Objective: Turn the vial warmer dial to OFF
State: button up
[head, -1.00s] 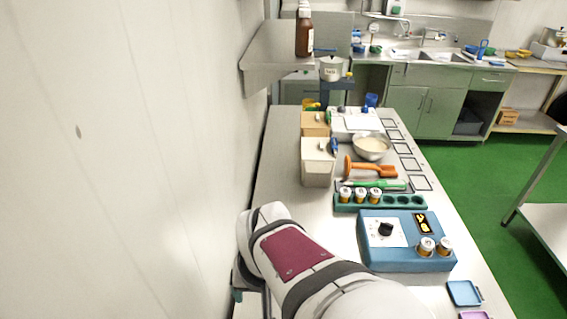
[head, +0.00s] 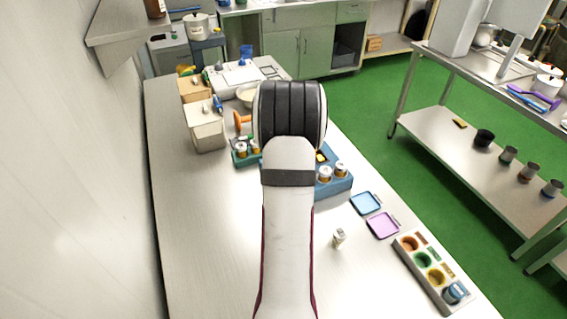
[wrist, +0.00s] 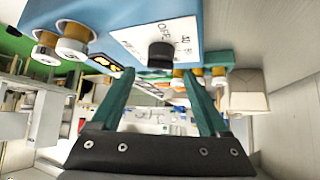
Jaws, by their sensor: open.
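The blue vial warmer (wrist: 100,18) fills the top of the wrist view, which looks tilted. Its black dial (wrist: 160,55) sits on a white plate (wrist: 150,35) printed with OFF and 40. I cannot tell which mark the dial points at. My gripper (wrist: 158,74) is open, with its two teal fingertips on either side of the dial in the picture; whether they touch it is unclear. In the head view my arm covers most of the warmer (head: 338,187), including the dial, and hides my gripper. Two orange-labelled vials (head: 325,174) stand in the warmer.
A green vial rack (head: 240,160) is left of the warmer, partly hidden. Pale boxes (head: 207,131) stand behind it. Blue (head: 366,203) and purple (head: 383,225) trays, a small vial (head: 339,237) and a tray of coloured cups (head: 445,292) lie at right. The table's left side is clear.

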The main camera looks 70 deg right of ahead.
jog(key=x, duration=0.4)
jog(key=shift+w+d+f, duration=0.1)
jog(key=shift+d+f, duration=0.15)
grip_shut()
